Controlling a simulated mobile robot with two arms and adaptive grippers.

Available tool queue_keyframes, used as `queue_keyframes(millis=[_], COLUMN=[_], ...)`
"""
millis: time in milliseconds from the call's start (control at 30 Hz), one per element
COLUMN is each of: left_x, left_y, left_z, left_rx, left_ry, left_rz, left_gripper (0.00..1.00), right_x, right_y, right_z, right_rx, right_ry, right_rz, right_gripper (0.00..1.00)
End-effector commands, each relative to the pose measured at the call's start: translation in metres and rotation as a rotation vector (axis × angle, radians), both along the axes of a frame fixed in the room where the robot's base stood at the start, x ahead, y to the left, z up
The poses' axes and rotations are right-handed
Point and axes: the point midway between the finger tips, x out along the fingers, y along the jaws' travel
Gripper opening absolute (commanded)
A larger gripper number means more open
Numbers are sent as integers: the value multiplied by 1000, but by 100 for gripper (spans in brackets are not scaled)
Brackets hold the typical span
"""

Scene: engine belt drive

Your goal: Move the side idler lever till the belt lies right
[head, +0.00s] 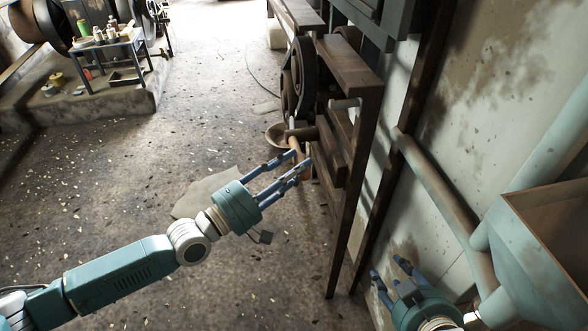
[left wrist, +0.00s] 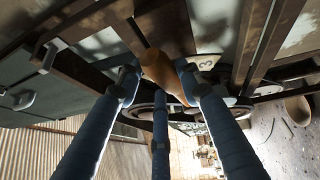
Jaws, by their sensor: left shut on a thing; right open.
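My left gripper (head: 297,163) reaches in from the left to the machine frame's side. It is shut on a brown lever handle (head: 296,146), which shows between its fingers in the left wrist view (left wrist: 165,72). Just beyond it in the head view, dark wheels (head: 289,95) stand upright at the frame, with a larger dark rim (head: 303,62) behind. Whether the belt lies true on them cannot be made out. My right gripper (head: 394,275) is open and empty at the lower right, apart from the machine.
A rusty frame post (head: 358,175) and a wall pipe (head: 440,190) stand right of the lever. A bowl (head: 275,134) is close by the gripper. A hopper (head: 550,235) fills the lower right. A small table (head: 108,43) with bottles stands far left. The middle floor is mostly clear.

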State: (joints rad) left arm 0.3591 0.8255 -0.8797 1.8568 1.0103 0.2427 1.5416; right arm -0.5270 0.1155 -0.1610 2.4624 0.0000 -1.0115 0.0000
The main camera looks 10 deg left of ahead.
Motion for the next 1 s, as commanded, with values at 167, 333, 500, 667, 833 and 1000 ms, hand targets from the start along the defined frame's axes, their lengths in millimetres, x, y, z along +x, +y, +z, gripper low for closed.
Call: queue_keyframes(millis=[167, 333, 500, 667, 833, 1000], left_x=[0, 0, 0, 0, -8, -31], left_y=[0, 0, 0, 0, 8, 29], left_z=[-1, -2, -1, -1, -3, -8], left_rx=[2, 1, 1, 1, 3, 6], left_ry=[2, 3, 2, 1, 3, 5], left_rz=[-1, -1, 0, 0, 0, 1], left_gripper=[0, 41, 56, 56, 56, 56], right_x=[2, 2, 1, 1, 1, 1], right_y=[1, 1, 1, 1, 1, 1], right_z=[2, 1, 1, 1, 1, 1], right_rx=[3, 2, 2, 1, 2, 2], right_ry=[-10, -9, -8, -7, -7, -7], right_rz=[1, 1, 0, 0, 1, 1], right_gripper=[41, 41, 41, 41, 41, 41])
